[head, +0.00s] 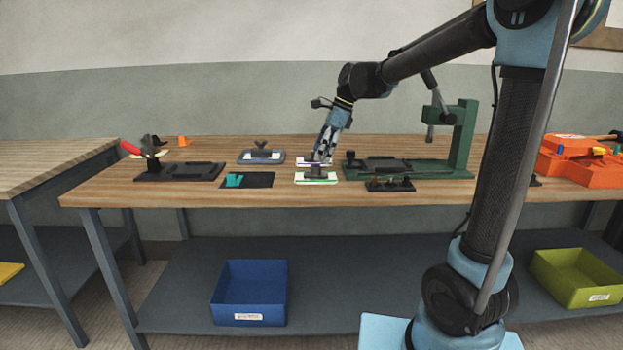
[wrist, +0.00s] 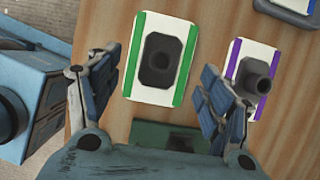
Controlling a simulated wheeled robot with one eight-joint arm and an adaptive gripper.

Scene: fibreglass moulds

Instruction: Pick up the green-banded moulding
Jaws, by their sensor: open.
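The green-banded moulding (wrist: 160,58) shows at the upper middle of the wrist view: a white plate with a green band along each long side and a dark grey block in its middle. In the head view it lies near the table's front edge (head: 318,180). My gripper (wrist: 148,78) is open and empty, its fingers apart on either side of the lower end of the plate in the wrist view. I cannot tell the exact height.
A purple-banded piece (wrist: 257,84) with a raised grey knob lies right beside my right finger in the wrist view. A green press (head: 462,140) stands on the right. A dark mat (head: 260,180) and a blue-grey tray (head: 243,157) lie on the left.

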